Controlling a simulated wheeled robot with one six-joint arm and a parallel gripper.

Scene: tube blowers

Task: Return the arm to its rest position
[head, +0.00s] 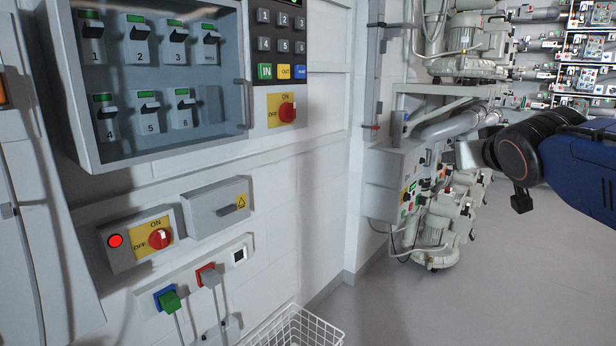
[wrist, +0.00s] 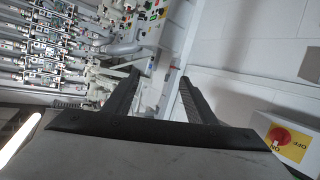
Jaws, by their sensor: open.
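My arm (head: 580,160), blue with a black wrist end, reaches in from the right edge of the head view. Its end is in the air in front of the blower machines, apart from the panels at left. In the wrist view my gripper (wrist: 160,85) has two dark fingers spread apart with nothing between them. The fingers themselves are hard to make out in the head view.
A glass-fronted breaker cabinet (head: 250,75) is on the left wall. Below it are a red-lit switch box (head: 137,240), plugs (head: 168,300) and a wire basket (head: 300,328). Blower machines (head: 437,232) stand behind my arm. The floor (head: 400,310) at lower right is clear.

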